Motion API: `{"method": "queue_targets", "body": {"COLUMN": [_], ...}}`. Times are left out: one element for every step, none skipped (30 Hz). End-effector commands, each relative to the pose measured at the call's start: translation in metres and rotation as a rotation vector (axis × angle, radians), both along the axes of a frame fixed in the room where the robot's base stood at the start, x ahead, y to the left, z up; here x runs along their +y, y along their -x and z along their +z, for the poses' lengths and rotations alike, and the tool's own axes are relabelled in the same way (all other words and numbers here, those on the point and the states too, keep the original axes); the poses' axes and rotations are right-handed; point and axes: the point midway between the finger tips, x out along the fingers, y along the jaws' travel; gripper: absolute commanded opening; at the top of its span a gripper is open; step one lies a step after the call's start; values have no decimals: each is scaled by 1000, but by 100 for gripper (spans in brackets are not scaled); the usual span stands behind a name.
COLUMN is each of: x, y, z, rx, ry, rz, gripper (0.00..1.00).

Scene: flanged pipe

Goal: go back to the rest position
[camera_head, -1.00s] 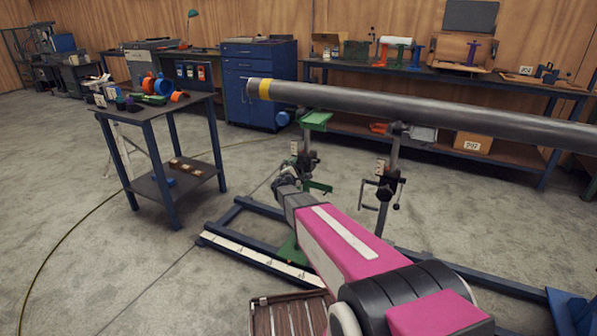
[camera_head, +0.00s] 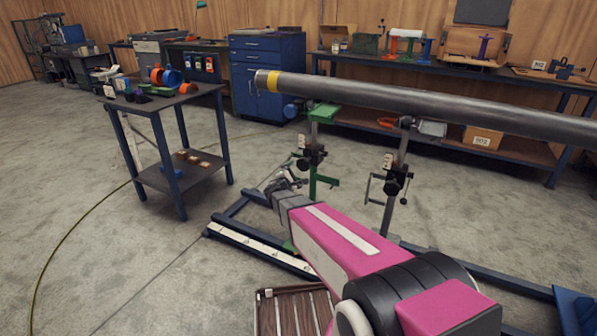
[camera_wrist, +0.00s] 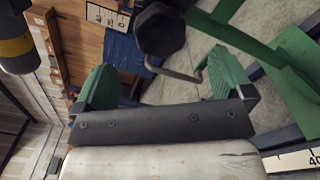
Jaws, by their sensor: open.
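My gripper (camera_head: 283,186) is at the end of my pink and white arm, low in front of the pipe stands in the head view. In the wrist view its two green fingers (camera_wrist: 163,82) stand wide apart with nothing held between them. A dark knob with a bent metal rod (camera_wrist: 160,30) shows ahead of and between the fingers; I cannot tell how far off it is. The grey pipe (camera_head: 420,103) with a yellow band near its left end lies across the stands, above my gripper. The pipe end also shows at the wrist view's top left (camera_wrist: 14,45).
A green-topped stand (camera_head: 318,150) and a second stand (camera_head: 394,175) rise from a blue floor frame (camera_head: 262,246) close to my gripper. A blue table (camera_head: 140,108) with parts stands left. A slatted wooden surface (camera_head: 290,312) lies below my arm. Floor at left is mostly clear.

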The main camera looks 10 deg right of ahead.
Motion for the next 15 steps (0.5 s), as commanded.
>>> {"method": "queue_targets", "body": {"x": [1, 1, 2, 2, 2, 2, 2, 2, 2, 2, 1, 0, -2, -5, -10], "y": [2, 2, 3, 3, 2, 2, 2, 2, 2, 2, 3, 4, 5, 7, 12], "z": [0, 0, 0, 0, 0, 0, 0, 0, 0, 0, 0, 0, 0, 0, 0], "rx": [0, 0, 0, 0, 0, 0, 0, 0, 0, 0, 1, 0, 1, 2, 4], "ry": [0, 0, 0, 0, 0, 0, 0, 0, 0, 0, -2, -8, -15, -26, -49], "rz": [0, 0, 0, 0, 0, 0, 0, 0, 0, 0, -1, -5, -11, -20, -37], "gripper": [98, 98, 98, 98, 98, 98, 98, 98, 98, 98, 98, 98, 98, 98, 98]}}
